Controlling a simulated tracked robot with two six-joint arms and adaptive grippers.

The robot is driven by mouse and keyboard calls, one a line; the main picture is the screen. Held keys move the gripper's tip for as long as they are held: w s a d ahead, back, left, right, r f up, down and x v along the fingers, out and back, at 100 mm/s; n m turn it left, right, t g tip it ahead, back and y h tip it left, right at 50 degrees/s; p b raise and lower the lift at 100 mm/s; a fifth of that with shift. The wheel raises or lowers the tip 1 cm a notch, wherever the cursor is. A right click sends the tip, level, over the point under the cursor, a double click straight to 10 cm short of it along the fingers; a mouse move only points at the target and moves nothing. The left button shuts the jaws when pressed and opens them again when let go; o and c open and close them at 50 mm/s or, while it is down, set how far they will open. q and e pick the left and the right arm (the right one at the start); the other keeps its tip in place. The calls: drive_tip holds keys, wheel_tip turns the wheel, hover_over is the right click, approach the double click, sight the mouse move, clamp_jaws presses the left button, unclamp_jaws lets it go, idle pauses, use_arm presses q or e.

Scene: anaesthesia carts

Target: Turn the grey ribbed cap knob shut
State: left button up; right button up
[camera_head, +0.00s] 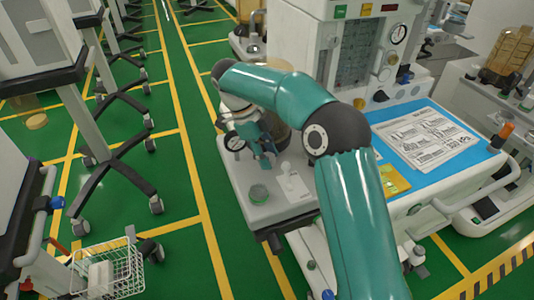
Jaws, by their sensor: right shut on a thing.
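My right arm reaches in from the lower right and bends over to the grey side shelf of the anaesthesia cart. My right gripper (264,146) points down at the shelf's back part, in front of a dark clear canister. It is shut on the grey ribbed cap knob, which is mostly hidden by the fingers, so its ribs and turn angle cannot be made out. My left gripper is not in view.
The cart's blue worktop (437,117) holds printed sheets (425,138) and a yellow card (393,180) at the right. A wire basket (105,272) and wheeled stands are at the left. Green floor with yellow lines is clear between them.

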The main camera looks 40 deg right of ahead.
drive_tip(key=shift+w, duration=0.1)
drive_tip(key=o, duration=1.1)
drive_tip(key=shift+o, duration=0.2)
